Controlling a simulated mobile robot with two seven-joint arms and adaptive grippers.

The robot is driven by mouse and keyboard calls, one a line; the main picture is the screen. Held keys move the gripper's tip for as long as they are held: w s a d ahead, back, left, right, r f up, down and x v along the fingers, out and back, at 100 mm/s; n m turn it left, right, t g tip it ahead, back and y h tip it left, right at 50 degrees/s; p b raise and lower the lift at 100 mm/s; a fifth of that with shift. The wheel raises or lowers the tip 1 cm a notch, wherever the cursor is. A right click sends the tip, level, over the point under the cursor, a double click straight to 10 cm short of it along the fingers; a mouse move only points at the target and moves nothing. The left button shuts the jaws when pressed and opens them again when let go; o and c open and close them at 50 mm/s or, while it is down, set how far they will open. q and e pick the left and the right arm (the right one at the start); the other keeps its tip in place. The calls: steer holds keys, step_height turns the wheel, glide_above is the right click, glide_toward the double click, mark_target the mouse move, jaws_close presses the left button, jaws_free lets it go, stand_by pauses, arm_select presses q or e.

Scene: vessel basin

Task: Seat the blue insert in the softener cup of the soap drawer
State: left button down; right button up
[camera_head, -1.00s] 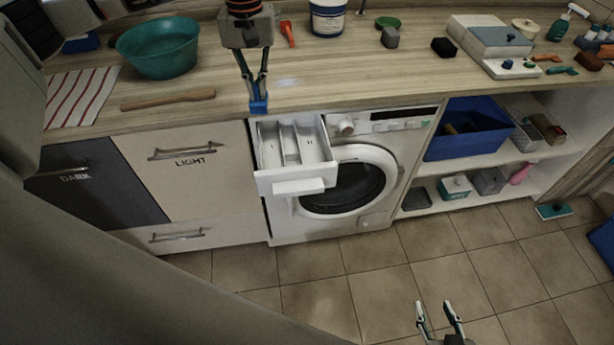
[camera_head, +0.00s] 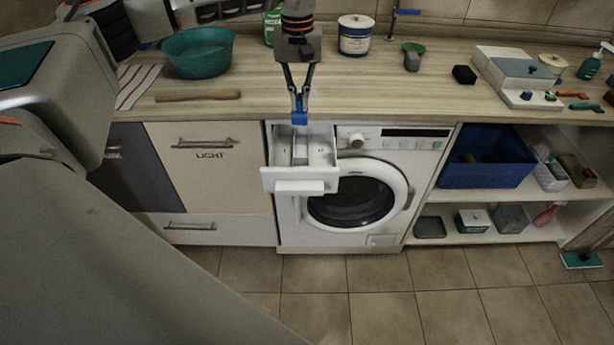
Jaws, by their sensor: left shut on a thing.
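The blue insert (camera_head: 299,117) is a small piece held between the fingertips of my left gripper (camera_head: 299,100), which is shut on it and points down. It appears above the back part of the soap drawer (camera_head: 299,186), near the counter's front edge. The white drawer is pulled out of the washing machine (camera_head: 358,208), open at the top and split into compartments. The insert looks apart from the drawer, though its exact height is hard to tell. The softener cup cannot be made out clearly. My right gripper is not in view.
On the counter (camera_head: 420,98) are a teal bowl (camera_head: 198,52), a wooden stick (camera_head: 198,96), a white and blue tub (camera_head: 356,36), a black block (camera_head: 464,75) and a grey-blue box (camera_head: 522,72). A blue crate (camera_head: 486,160) sits on the shelf at right. Floor in front is clear.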

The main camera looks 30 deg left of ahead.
arm_select(q)
steer(key=shift+f, duration=10)
steer(key=shift+f, duration=0.2)
steer(key=c, duration=2.5)
jaws_free()
